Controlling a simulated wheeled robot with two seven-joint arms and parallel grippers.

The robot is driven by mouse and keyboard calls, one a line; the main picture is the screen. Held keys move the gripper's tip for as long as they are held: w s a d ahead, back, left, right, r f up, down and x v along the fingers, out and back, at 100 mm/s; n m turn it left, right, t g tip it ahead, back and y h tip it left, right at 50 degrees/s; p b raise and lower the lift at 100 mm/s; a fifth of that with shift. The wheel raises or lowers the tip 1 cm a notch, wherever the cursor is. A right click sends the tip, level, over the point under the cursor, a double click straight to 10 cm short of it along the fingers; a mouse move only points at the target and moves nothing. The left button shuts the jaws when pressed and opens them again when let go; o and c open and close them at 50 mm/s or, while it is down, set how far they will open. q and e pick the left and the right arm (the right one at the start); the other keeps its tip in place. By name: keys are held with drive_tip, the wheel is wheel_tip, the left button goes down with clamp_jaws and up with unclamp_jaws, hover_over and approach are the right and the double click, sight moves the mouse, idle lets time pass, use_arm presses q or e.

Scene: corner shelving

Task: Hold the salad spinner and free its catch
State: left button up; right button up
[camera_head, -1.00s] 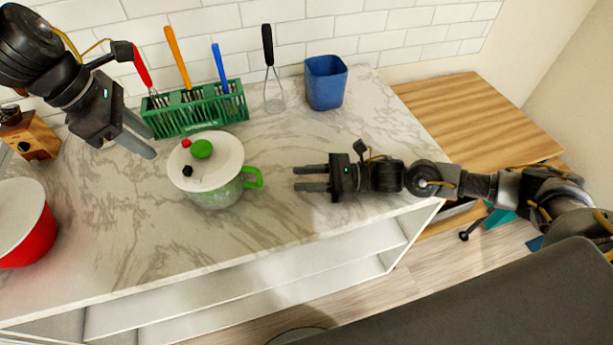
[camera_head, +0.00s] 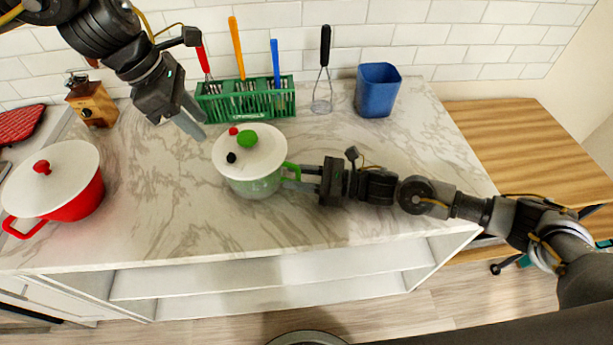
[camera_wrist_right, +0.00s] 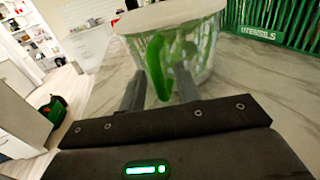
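The salad spinner (camera_head: 255,184) stands upright on the marble counter, with a pale green see-through bowl and a white lid. The lid carries a green knob (camera_head: 247,139), a small red button (camera_head: 233,131) and a small black button (camera_head: 231,157). Its green handle (camera_wrist_right: 157,66) faces my right gripper. My right gripper (camera_head: 287,178) is open, its fingers on either side of the handle with gaps showing in the right wrist view. My left gripper (camera_head: 196,121) is open and empty, up and left of the lid, not touching it.
A green utensil rack (camera_head: 245,103) stands behind the spinner, with a blue cup (camera_head: 377,90) and a whisk-like tool (camera_head: 323,80) to its right. A red pot (camera_head: 78,206) and a wooden grinder (camera_head: 92,103) are at left. The counter front is clear.

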clamp_jaws()
idle(0.5)
drive_tip(key=shift+c, duration=0.4)
unclamp_jaws()
drive_tip(key=shift+c, duration=0.2)
clamp_jaws()
idle(0.5)
